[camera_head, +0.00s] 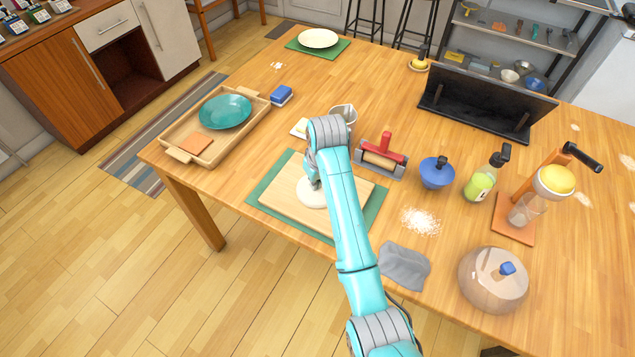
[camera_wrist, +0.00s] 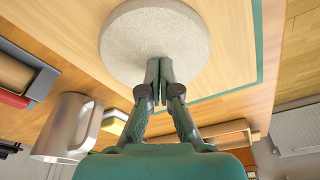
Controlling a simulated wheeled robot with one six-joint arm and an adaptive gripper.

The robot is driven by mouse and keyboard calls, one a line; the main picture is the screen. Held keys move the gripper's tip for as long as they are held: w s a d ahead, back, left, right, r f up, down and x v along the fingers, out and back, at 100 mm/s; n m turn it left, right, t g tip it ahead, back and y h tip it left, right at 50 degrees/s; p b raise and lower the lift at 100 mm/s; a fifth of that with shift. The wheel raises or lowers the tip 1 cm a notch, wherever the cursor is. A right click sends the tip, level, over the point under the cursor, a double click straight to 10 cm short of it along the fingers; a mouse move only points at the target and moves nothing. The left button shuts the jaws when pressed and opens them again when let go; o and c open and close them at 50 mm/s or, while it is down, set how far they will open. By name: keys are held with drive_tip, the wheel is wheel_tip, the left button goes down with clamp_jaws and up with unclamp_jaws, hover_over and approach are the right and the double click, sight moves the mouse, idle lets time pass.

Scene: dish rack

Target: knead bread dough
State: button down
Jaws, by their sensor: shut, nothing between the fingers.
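The bread dough (camera_head: 312,193) is a pale, flat round piece on the wooden board (camera_head: 281,198), which lies on a green mat (camera_head: 259,213). In the wrist view the dough (camera_wrist: 154,40) is a speckled off-white disc. My gripper (camera_wrist: 160,62) is shut and empty, its fingertips over the near edge of the dough. They look to be at or very close to its surface; I cannot tell whether they touch. In the head view my arm hides the gripper tips and part of the board.
A metal cup (camera_head: 345,113), a red-handled roller tool (camera_head: 380,155) and a blue bowl (camera_head: 437,173) stand beyond and right of the board. Flour (camera_head: 420,221) and a grey cloth (camera_head: 404,266) lie to the right. A wooden tray (camera_head: 174,133) with a teal plate is at left.

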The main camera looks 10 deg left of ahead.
drive_tip(key=shift+r, duration=0.55)
drive_tip(key=shift+s+d, duration=0.35)
drive_tip(key=shift+s, duration=0.2)
drive_tip(key=shift+f, duration=0.15)
idle(0.8)
drive_tip(key=shift+f, duration=0.5)
